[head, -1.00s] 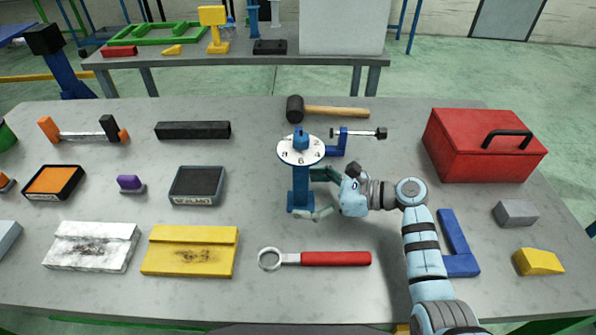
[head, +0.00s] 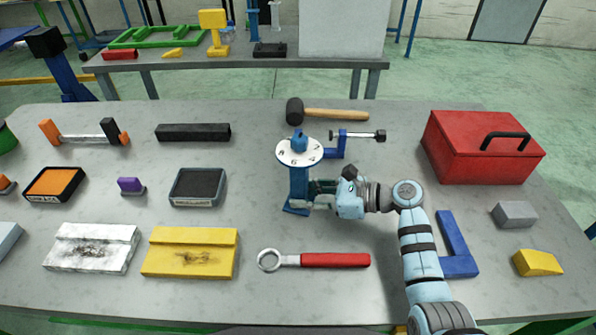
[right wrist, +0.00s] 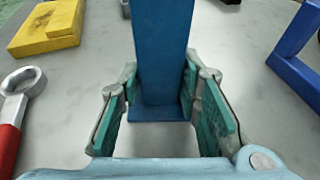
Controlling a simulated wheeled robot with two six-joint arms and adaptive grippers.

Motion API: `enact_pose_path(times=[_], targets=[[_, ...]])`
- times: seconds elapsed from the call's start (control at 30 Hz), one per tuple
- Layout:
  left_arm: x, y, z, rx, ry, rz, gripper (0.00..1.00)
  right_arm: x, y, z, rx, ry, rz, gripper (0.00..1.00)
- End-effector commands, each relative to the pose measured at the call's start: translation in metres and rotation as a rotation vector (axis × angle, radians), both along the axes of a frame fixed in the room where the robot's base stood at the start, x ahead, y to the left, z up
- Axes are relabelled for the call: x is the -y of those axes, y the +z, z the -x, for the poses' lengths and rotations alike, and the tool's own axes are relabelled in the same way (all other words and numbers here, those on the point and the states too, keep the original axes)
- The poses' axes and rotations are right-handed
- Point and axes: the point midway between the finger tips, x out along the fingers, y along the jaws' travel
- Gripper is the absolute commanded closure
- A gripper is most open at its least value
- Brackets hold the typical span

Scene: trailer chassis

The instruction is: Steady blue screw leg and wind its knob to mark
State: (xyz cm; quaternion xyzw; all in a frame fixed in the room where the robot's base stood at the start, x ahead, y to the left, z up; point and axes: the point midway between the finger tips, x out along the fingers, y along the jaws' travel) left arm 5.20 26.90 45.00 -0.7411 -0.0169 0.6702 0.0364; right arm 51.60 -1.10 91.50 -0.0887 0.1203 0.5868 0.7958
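The blue screw leg (head: 299,185) stands on the table, leaning slightly in the head view. A white numbered dial (head: 287,153) and a blue knob (head: 299,138) sit on its top. My right gripper (head: 306,197) is low on the leg from the right, its fingers closed on the post. In the right wrist view the blue post (right wrist: 162,50) stands between the two green-padded fingers (right wrist: 160,85), which meet its sides. The mark on the dial is too small to read. My left gripper is not in view.
A blue clamp (head: 343,143) with a rod and a hammer (head: 335,114) lie behind the leg. A red-handled ring wrench (head: 335,260) lies in front. A blue L-shaped piece (head: 455,240) and red toolbox (head: 470,150) are to the right.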

Motion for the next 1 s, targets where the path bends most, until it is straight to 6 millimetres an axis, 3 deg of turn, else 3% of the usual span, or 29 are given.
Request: enact_pose_path(times=[0.03,0.17,0.47,1.0], targets=[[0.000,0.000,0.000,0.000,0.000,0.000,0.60,0.000,0.000,0.000,0.000,0.000,0.000,0.57],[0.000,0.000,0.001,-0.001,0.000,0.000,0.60,0.000,0.000,0.000,0.000,0.000,0.000,0.40],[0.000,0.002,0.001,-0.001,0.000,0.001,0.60,0.002,0.001,0.000,0.000,0.000,0.001,0.40],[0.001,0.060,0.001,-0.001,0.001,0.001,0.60,0.068,0.025,0.021,-0.002,-0.001,0.001,0.40]])
